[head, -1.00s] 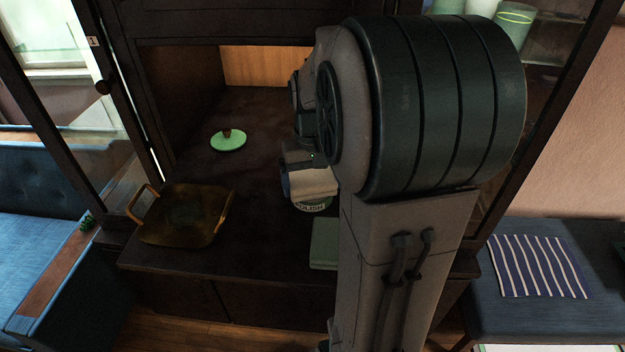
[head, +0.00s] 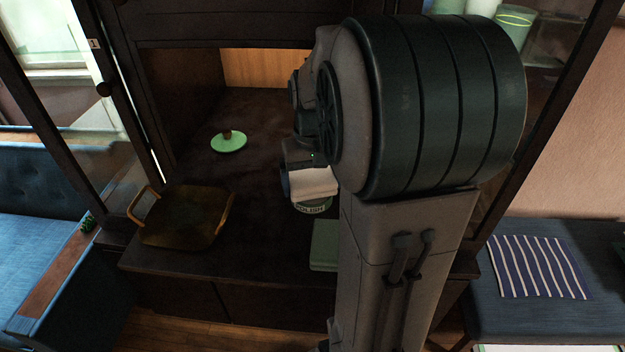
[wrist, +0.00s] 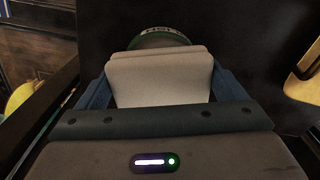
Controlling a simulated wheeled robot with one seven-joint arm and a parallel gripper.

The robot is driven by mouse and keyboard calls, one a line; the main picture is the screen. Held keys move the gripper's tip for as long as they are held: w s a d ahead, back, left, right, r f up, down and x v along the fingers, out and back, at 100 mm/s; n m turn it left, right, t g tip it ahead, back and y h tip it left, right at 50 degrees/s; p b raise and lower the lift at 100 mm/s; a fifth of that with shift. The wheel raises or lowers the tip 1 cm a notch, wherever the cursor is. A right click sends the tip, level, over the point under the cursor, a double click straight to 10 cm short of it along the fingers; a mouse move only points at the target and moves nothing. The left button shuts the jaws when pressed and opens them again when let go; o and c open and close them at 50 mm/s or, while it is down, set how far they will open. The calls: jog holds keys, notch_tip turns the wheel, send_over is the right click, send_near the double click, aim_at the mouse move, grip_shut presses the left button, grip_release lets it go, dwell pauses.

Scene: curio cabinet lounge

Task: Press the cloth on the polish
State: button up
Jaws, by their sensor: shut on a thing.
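My gripper (wrist: 158,92) is shut on a folded pale cloth (wrist: 160,65), with a blue finger on each side of it in the wrist view. In the head view the cloth (head: 314,183) is at the end of my arm, over the round polish tin (head: 311,208). The tin has a green rim and a label reading POLISH. In the wrist view the polish tin (wrist: 163,38) shows just beyond the cloth, partly hidden by it. I cannot tell whether the cloth touches the polish.
A brass tray (head: 185,217) with wooden handles stands on the dark cabinet surface to the left. A green block-like thing (head: 325,244) is near the front edge. A striped cloth (head: 538,266) lies on the blue bench at right.

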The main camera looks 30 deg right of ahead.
aim_at(312, 179)
jog(key=shift+r+p, duration=2.15)
jog(key=shift+r, duration=1)
